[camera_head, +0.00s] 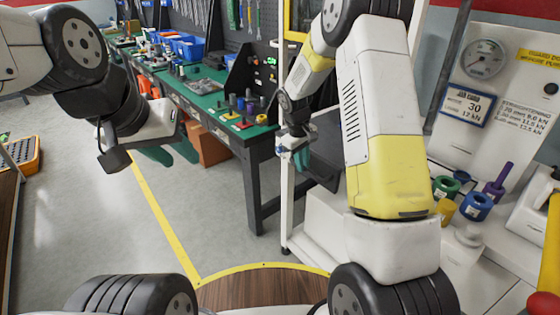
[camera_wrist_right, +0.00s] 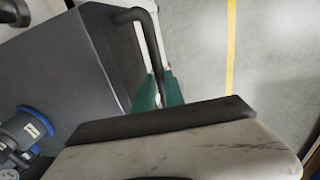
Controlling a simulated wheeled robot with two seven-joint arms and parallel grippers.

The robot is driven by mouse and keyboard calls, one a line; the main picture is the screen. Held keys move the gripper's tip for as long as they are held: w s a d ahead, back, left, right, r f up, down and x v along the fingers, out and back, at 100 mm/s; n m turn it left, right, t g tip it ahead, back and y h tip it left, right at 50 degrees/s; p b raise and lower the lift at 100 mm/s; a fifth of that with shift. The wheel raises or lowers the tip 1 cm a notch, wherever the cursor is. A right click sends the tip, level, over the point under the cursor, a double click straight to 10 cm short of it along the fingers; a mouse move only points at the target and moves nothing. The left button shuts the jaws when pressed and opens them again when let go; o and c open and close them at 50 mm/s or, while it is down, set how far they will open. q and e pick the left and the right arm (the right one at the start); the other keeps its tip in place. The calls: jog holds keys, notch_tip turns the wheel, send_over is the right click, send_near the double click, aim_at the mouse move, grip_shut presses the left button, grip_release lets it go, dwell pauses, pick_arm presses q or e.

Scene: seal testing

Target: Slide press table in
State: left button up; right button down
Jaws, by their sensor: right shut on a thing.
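The press table (camera_head: 325,150) is a dark grey slab at the centre right of the head view, partly hidden behind my right arm. In the right wrist view the press table (camera_wrist_right: 75,65) fills the upper left, with a black bar handle (camera_wrist_right: 148,40) along its edge. My right gripper (camera_head: 302,157) is at the table's left edge. In the wrist view its teal fingers (camera_wrist_right: 158,92) are shut on the handle, one on each side. My left gripper (camera_head: 170,154) hangs empty over the floor at the left, its teal fingers apart.
A green-topped workbench (camera_head: 215,105) with blue bins and small parts stands behind. At the right are a press panel with a gauge (camera_head: 484,58) and coloured rings, including a blue one (camera_head: 477,207). Grey floor is clear at left.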

aim_at(318, 152)
jog(key=w+d, duration=0.1)
jog(key=d, duration=0.1)
jog(key=w+d, duration=0.1)
jog(key=d, duration=0.1)
jog(key=w+d, duration=0.2)
jog(key=shift+w, duration=0.1)
jog(key=shift+d+r, duration=0.1)
jog(key=c, duration=1.4)
grip_release()
jog(key=shift+w, duration=0.1)
jog(key=r, duration=0.2)
jog(key=a+r, duration=0.1)
jog(key=r, duration=0.2)
jog(key=s+r, duration=0.1)
jog(key=r, duration=0.1)
jog(key=shift+a+r, duration=0.15)
jog(key=shift+r, duration=0.1)
